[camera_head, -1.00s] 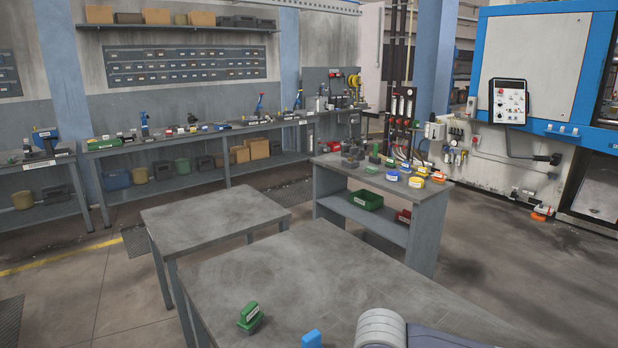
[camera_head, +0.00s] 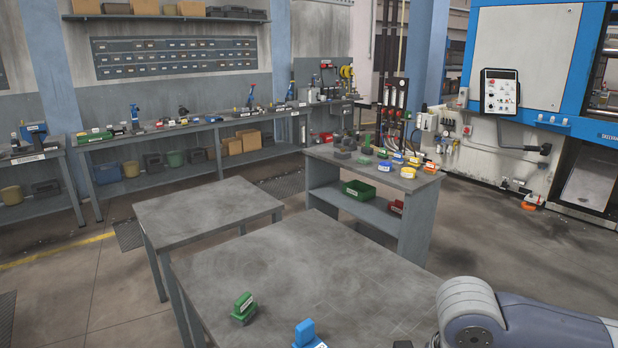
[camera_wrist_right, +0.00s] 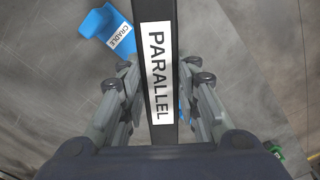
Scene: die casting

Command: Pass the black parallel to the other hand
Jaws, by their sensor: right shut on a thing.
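The black parallel (camera_wrist_right: 153,22) is a long dark bar with a white label reading PARALLEL in the right wrist view. It runs up the picture between the fingers of my right gripper (camera_wrist_right: 159,75), which is shut on it. The right arm shows at the lower right of the head view, over the near table, but its gripper is out of that frame. My left gripper is in neither view.
A blue cradle (camera_wrist_right: 113,36) lies below the parallel in the wrist view. On the near table (camera_head: 290,270) stand a green-topped block (camera_head: 243,307) and a blue labelled piece (camera_head: 306,334). The table's middle is clear. A side table (camera_head: 205,210) and a stocked bench (camera_head: 400,180) stand beyond.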

